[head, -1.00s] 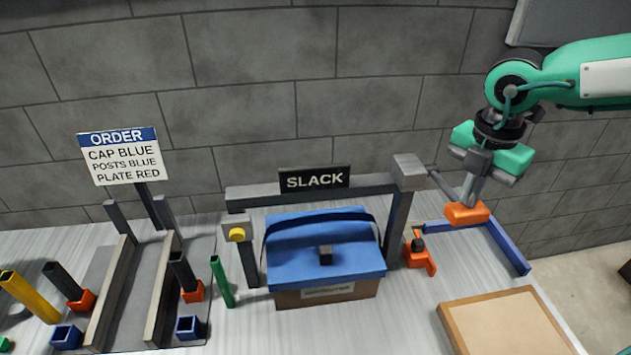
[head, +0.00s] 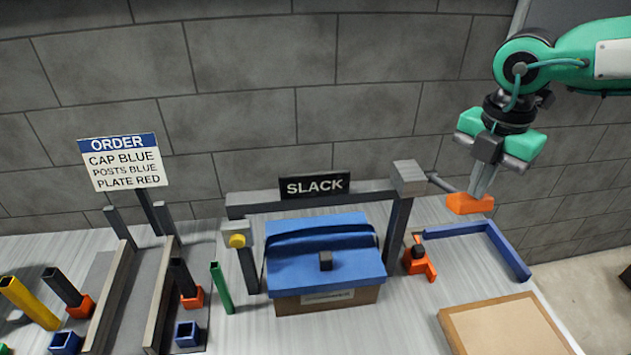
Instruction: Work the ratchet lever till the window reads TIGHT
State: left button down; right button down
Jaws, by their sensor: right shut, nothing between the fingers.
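The window sign (head: 315,186) reads SLACK and sits on the dark crossbeam over the box. The ratchet housing (head: 408,177) is a grey block at the beam's right end. A thin grey lever (head: 441,183) runs right from it to an orange handle (head: 466,204). My right gripper (head: 479,194) is shut and empty, pointing down, with its fingertips at the orange handle. I cannot tell whether they press on it or sit just behind it. A blue cover (head: 325,269) lies over the cardboard box (head: 325,301) under the beam. My left gripper is out of view.
An orange clamp-like part (head: 420,262) stands right of the beam's post. A blue angled rail (head: 508,250) lies behind a wooden-edged board (head: 508,325). A yellow knob (head: 237,240) is on the left post. Posts, rails and an ORDER sign (head: 122,161) stand at the left.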

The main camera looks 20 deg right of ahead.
notch_tip(320, 180, up, 9)
jog(key=p, duration=0.3)
jog(key=shift+f, duration=0.1)
dwell(1.3)
